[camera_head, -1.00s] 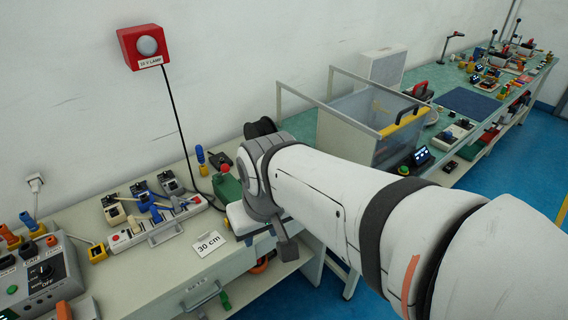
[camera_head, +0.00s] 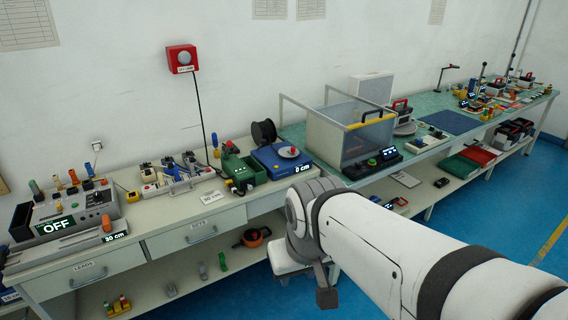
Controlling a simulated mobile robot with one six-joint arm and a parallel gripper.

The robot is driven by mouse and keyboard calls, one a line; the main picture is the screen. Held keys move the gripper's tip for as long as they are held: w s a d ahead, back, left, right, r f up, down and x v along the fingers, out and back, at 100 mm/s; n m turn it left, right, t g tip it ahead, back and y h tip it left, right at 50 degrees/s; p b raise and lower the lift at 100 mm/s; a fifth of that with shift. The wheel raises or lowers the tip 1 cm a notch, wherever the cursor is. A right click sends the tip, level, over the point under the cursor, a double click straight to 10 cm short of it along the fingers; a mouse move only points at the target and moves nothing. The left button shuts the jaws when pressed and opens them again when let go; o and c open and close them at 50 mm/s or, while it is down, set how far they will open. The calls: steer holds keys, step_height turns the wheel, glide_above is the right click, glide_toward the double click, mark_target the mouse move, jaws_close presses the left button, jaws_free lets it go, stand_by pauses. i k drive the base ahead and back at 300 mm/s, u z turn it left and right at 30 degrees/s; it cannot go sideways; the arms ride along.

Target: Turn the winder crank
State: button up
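A blue winder box (camera_head: 269,160) with a "0 cm" display stands on the pale bench. On its top is a grey disc (camera_head: 288,153) with a small red knob (camera_head: 294,150), which looks like the crank. A black spool (camera_head: 263,132) stands behind it. My white arm reaches in from the lower right, and its end is in front of the bench, below and apart from the winder in the picture. A dark grey part of my gripper (camera_head: 326,296) hangs at the arm's end. Its fingers cannot be made out, and I see nothing held.
A green device (camera_head: 236,168) stands left of the winder, and a clear-walled bin (camera_head: 347,135) stands to its right. A box reading OFF (camera_head: 62,214) is at the far left. The blue floor in front is mostly clear.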

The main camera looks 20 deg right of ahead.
mark_target(286, 151)
steer(key=z, duration=0.55)
steer(key=i, duration=0.95)
steer(key=u, duration=0.25)
steer(key=k, duration=0.35)
steer(key=z, duration=0.55)
steer(key=i, duration=1.45)
steer(key=u, duration=0.7)
